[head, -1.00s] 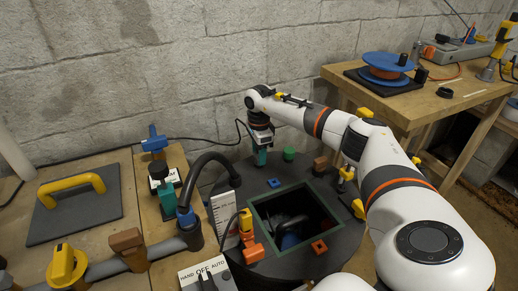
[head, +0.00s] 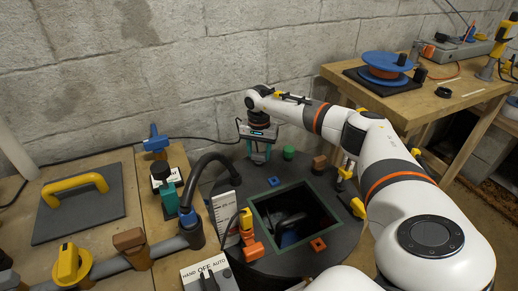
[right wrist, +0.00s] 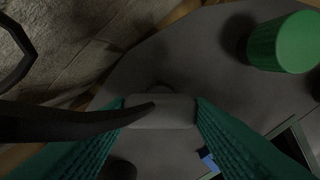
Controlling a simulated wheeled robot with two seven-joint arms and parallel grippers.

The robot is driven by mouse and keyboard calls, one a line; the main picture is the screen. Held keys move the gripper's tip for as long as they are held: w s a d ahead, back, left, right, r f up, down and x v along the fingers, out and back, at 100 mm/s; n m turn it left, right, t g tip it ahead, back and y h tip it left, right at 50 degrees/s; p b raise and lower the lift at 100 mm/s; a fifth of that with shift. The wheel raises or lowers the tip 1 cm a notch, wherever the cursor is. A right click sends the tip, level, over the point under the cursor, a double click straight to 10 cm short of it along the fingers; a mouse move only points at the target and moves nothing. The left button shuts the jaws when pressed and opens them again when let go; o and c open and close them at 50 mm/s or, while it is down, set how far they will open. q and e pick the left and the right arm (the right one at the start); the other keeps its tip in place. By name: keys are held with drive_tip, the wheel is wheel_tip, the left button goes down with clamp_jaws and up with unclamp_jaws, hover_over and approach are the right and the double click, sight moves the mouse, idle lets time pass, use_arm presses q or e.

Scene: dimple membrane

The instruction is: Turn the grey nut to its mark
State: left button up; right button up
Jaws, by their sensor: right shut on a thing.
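My right gripper (head: 260,157) points down at the back of the round dark lid, left of the green nut (head: 289,152). In the right wrist view its teal ribbed fingers stand on both sides of the grey nut (right wrist: 160,112) and are shut on it. A black curved cable or arm crosses in front of part of the nut in that view. In the head view the grey nut is hidden by the fingers, and I cannot make out its mark. The green nut also shows at the upper right of the wrist view (right wrist: 285,42). My left gripper is not in view.
The lid has a square opening (head: 252,213) with a green rim. Blue (head: 273,181), brown (head: 319,162) and orange (head: 318,244) nuts surround it. A black hose (head: 205,160) and a white scale card (head: 224,216) stand at the left. The block wall is close behind.

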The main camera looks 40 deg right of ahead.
sight(259, 154)
drive_tip(key=n, duration=0.3)
drive_tip(key=shift+r+n, duration=0.1)
drive_tip(key=shift+n, duration=1.4)
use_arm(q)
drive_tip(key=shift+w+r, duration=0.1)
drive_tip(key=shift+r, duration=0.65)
use_arm(e)
drive_tip(key=shift+n, duration=0.9)
drive_tip(key=o, duration=1)
drive_tip(key=shift+r, duration=0.1)
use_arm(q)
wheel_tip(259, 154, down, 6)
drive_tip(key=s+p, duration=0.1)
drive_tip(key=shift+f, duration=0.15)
use_arm(e)
wheel_tip(259, 154, up, 12)
